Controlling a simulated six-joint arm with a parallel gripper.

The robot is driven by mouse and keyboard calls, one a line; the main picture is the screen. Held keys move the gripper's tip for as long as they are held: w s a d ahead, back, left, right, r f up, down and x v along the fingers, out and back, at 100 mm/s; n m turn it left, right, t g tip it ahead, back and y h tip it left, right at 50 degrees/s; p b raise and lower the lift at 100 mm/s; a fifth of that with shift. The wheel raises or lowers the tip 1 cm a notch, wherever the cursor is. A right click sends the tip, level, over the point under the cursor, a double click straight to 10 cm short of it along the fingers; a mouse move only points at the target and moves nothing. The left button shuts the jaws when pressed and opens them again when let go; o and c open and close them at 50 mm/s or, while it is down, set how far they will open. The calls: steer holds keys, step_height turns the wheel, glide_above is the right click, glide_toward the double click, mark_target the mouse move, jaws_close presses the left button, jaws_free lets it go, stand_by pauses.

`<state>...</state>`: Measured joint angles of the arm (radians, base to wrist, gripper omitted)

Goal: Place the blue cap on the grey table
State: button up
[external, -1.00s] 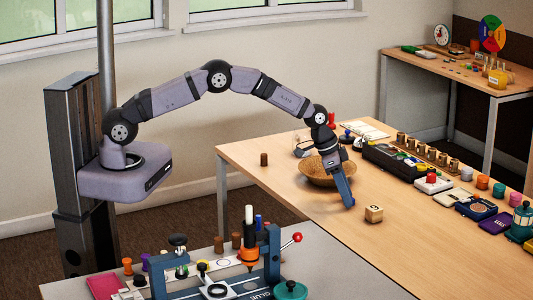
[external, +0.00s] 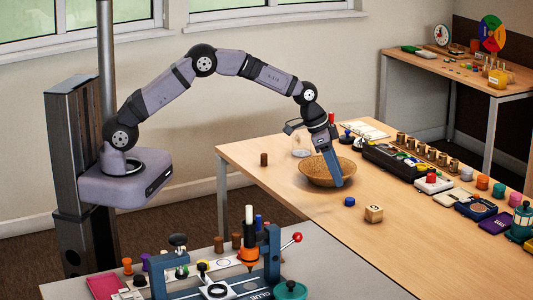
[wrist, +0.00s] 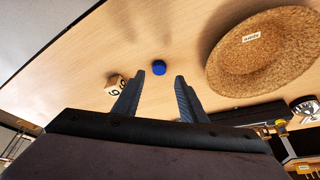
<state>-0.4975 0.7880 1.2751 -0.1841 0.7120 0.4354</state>
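The blue cap (external: 350,201) lies on the wooden table, left of a letter cube. It also shows in the wrist view (wrist: 159,67), ahead of and between my fingers. My gripper (external: 338,184) is above the wooden table, in front of the woven bowl and up and left of the cap in the external view. In the wrist view my gripper (wrist: 160,77) has its two fingers apart with nothing between them. The grey table (external: 335,268) is in the foreground, with bare surface at its right part.
The letter cube (external: 373,214) sits close to the cap. The woven bowl (external: 312,176) stands behind my gripper. A brown peg (external: 264,159) stands far left.

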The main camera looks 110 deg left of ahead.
steer(key=s+d+r+m+g+h, duration=0.1)
steer(key=s+d+r+g, duration=0.15)
steer(key=s+d, duration=1.8)
steer(key=s+d+f+m+g, duration=0.1)
steer(key=s+d, duration=0.5)
steer(key=s, duration=0.6)
steer(key=shift+s+f+g, duration=0.25)
steer(key=shift+f+g, duration=0.3)
steer(key=shift+f, duration=0.1)
steer(key=shift+o, duration=0.9)
